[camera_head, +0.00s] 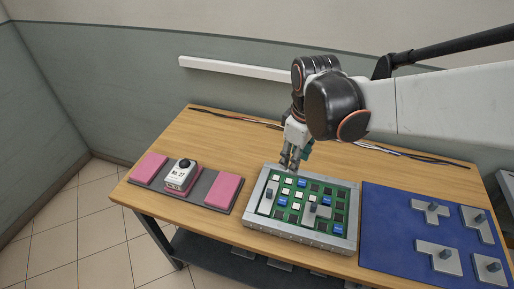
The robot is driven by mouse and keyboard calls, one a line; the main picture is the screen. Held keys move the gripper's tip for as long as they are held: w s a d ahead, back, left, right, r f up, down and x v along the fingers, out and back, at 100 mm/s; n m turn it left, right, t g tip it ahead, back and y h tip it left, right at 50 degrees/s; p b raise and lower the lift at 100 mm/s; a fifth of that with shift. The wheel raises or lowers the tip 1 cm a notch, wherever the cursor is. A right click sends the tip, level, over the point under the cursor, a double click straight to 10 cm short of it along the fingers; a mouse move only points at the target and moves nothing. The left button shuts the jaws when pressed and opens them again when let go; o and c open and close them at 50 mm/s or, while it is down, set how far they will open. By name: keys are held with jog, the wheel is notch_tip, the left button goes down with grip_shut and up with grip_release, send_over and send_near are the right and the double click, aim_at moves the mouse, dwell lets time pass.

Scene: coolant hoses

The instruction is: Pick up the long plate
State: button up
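A long narrow grey plate (268,199) with a dark knob lies at the left end of the green board (328,190) in a grey tray (300,235). It looks like the long plate. A second grey plate (318,213) with a knob lies near the board's middle. My gripper (288,166) points down over the tray's back left part, near the long plate's far end and apparently above it. Its fingertips are small here, and I cannot tell whether they are open or shut. Nothing is visibly held.
A blue mat (385,235) at the right bears several knobbed grey plates. A dark tray at the left bears two pink pads (223,190) and a white-and-pink stamp-like block (183,174) labelled "No. 27". Dark hoses (235,116) lie along the table's back.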

jog(key=w+a+f+n+g+p, duration=0.1)
jog(key=w+a+f+n, duration=0.1)
jog(key=w+a+n, duration=0.15)
jog(key=b, duration=0.2)
send_over(271, 191)
notch_tip(271, 191, down, 8)
jog(key=shift+w+r, duration=0.1)
jog(key=shift+f+b, duration=1.45)
jog(key=shift+f, duration=1.8)
jog(key=shift+r, duration=0.1)
jog(key=shift+c, duration=0.3)
grip_shut()
